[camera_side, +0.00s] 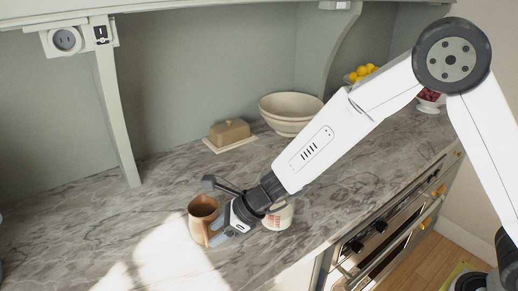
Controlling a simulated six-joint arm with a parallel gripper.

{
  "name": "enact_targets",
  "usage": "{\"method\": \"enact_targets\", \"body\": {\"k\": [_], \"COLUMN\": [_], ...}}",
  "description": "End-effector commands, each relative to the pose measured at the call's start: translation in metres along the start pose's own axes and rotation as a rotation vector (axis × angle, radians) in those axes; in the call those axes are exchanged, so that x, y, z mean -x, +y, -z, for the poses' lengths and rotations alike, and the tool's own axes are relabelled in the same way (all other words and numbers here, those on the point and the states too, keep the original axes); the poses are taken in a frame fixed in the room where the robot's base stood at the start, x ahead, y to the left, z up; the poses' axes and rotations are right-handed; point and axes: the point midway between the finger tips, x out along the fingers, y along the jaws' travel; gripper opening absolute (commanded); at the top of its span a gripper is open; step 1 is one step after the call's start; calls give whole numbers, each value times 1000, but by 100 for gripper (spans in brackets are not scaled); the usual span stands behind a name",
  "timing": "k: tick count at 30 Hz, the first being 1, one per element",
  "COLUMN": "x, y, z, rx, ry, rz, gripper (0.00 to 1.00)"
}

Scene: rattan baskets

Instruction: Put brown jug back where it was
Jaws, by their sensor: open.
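The brown jug (204,214) stands upright on the grey marble counter, left of the middle of the view, with its open top showing. My gripper (213,213) is open at the jug's right side, with one finger reaching above and behind it and the other low near its handle side. Whether the fingers touch the jug cannot be told from this view. The gripper body hides part of the counter just right of the jug.
A white container with red marks (279,217) stands close behind my wrist, partly hidden. A butter dish (229,134), a cream bowl (289,112) and bowls of lemons (361,72) and red fruit (431,97) stand toward the back. The marble counter (90,215) is clear on the left.

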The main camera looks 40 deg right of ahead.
Motion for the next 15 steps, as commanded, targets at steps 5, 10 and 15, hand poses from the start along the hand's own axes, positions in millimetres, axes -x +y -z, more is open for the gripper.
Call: {"method": "enact_targets", "body": {"k": [5, 10, 15], "x": [24, 44, 63], "y": [-1, -1, 0], "z": [0, -1, 0], "rx": [1, 1, 2], "ry": [-1, -2, -2], "rz": [2, 3, 1], "gripper": [51, 51, 51]}}
